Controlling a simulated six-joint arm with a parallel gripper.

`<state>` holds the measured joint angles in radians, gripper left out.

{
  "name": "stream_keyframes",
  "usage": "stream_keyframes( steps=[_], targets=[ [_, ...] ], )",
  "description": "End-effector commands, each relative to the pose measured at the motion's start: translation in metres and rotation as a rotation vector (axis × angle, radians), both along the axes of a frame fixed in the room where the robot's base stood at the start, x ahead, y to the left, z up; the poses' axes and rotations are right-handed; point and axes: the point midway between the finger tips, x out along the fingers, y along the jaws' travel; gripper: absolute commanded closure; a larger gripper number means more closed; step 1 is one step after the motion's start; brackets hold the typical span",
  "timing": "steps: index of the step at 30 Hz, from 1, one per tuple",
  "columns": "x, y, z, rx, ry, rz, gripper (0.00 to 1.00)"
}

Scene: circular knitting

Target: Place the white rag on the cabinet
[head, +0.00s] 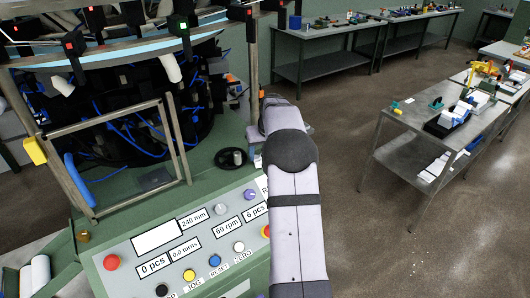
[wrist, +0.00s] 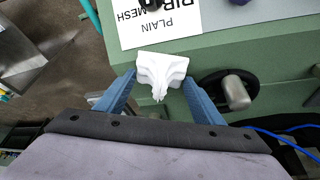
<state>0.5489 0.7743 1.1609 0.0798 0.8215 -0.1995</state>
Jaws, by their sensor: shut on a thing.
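The white rag (wrist: 162,72) is a small crumpled cloth in the wrist view. My gripper (wrist: 160,93) has its two blue fingers on either side of the rag and is shut on it. The green cabinet (wrist: 225,55) with the machine's controls lies beneath and beyond the rag, near the cabinet's edge. In the head view the cabinet (head: 205,170) carries the control panel. There my arm hides the gripper and the rag. Whether the rag touches the cabinet top, I cannot tell.
A black round part with a grey knob (wrist: 232,90) is right of my gripper; it also shows in the head view (head: 230,158). A white label (wrist: 160,25) lies beyond the rag. The knitting machine frame (head: 120,130) rises at left. A metal workbench (head: 410,115) stands right, across open floor.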

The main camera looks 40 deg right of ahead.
Motion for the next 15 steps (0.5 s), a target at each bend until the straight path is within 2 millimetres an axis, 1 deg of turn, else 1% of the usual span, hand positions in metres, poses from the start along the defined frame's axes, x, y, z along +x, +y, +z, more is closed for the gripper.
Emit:
stream_keyframes(
  steps=[3,11,15],
  targets=[
    [-0.0002,0.0001,-0.0056,0.000,0.000,0.000,0.63],
    [0.0000,0.0000,-0.0067,0.000,-0.001,0.000,0.63],
    [0.0000,-0.0001,-0.0106,0.000,-0.001,0.000,0.63]
  ],
)
